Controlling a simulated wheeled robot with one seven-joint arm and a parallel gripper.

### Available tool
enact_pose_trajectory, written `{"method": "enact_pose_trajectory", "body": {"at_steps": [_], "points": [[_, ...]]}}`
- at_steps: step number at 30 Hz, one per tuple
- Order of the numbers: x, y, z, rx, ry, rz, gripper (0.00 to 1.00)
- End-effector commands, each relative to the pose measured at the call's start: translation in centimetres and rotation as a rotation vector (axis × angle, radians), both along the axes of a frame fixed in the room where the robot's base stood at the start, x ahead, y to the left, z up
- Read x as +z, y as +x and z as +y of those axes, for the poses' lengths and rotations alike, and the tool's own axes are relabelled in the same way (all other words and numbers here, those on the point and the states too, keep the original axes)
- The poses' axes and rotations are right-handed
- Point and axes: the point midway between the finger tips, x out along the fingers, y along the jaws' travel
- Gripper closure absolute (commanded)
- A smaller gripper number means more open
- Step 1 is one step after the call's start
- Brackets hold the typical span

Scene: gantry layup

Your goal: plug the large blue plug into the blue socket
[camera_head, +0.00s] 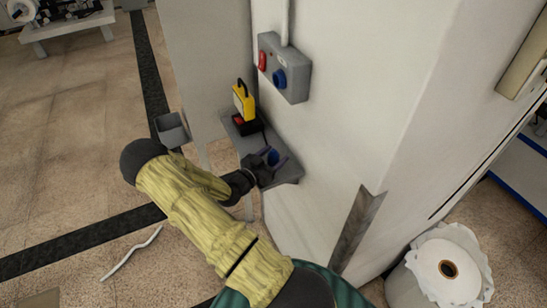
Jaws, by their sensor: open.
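The blue plug (271,156) sits on a small grey wall shelf (291,173) in the head view. My gripper (267,165) is at the shelf, open, with its dark fingers close around the plug. Whether they touch it is too small to tell. The gripper partly hides the plug. The blue socket (279,79) is on the front of a grey box (297,80) on the white wall, above the shelf. The socket is empty.
A red switch (262,61) is on the same box. A yellow device (243,101) stands at the shelf's far end above a black and red item (243,124). A grey bin (171,130) is to the left. A white roll (445,265) stands lower right.

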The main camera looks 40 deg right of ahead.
Motion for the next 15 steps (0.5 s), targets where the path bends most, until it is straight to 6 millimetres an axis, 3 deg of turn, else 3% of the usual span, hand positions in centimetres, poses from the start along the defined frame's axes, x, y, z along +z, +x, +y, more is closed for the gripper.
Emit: {"method": "enact_pose_trajectory", "body": {"at_steps": [8, 15], "points": [[0.01, 0.0, 0.03, 0.0, 0.0, 0.0, 0.4], [0.01, 0.0, 0.03, 0.0, 0.0, 0.0, 0.85]]}}
